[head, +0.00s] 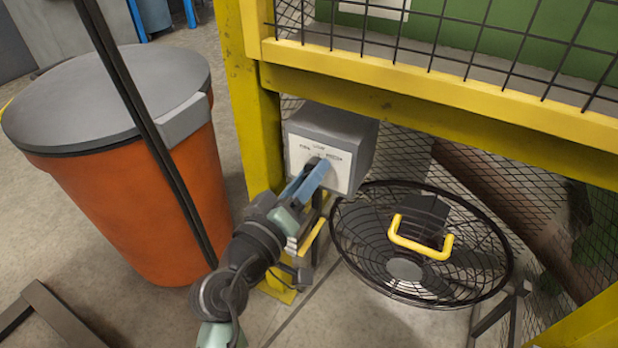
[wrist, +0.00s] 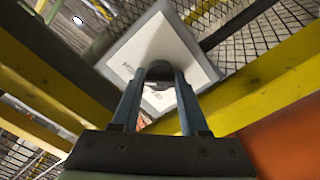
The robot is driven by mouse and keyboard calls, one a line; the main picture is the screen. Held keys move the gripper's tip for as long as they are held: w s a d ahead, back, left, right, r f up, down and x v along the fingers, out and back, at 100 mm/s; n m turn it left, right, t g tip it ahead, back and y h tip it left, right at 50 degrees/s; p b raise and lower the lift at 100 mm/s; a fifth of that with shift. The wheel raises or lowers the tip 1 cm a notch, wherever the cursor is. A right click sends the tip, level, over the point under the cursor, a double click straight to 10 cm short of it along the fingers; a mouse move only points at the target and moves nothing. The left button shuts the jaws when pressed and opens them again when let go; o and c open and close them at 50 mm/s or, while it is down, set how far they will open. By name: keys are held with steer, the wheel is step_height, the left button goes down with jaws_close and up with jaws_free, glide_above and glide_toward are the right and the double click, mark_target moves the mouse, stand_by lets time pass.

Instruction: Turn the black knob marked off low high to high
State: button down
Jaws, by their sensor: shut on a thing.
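The black knob (wrist: 159,72) sits on the white face plate (wrist: 190,62) of a grey control box (head: 350,130). The box is fixed by the yellow post in the head view. My gripper (head: 314,176) has its two blue fingers closed on the knob, one on each side, as the wrist view (wrist: 159,84) shows. In the head view the fingers hide the knob. Small dark marks show on the plate, but they are too small or blurred to read surely. I cannot tell which mark the knob points to.
An orange bin (head: 150,210) with a grey lid stands to the left. A yellow frame (head: 430,110) with black mesh rises behind and above.

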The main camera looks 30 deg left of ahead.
stand_by(0.4)
steer(key=shift+c, duration=2.1)
jaws_free()
steer(key=s+p, duration=0.4)
steer(key=s, duration=0.9)
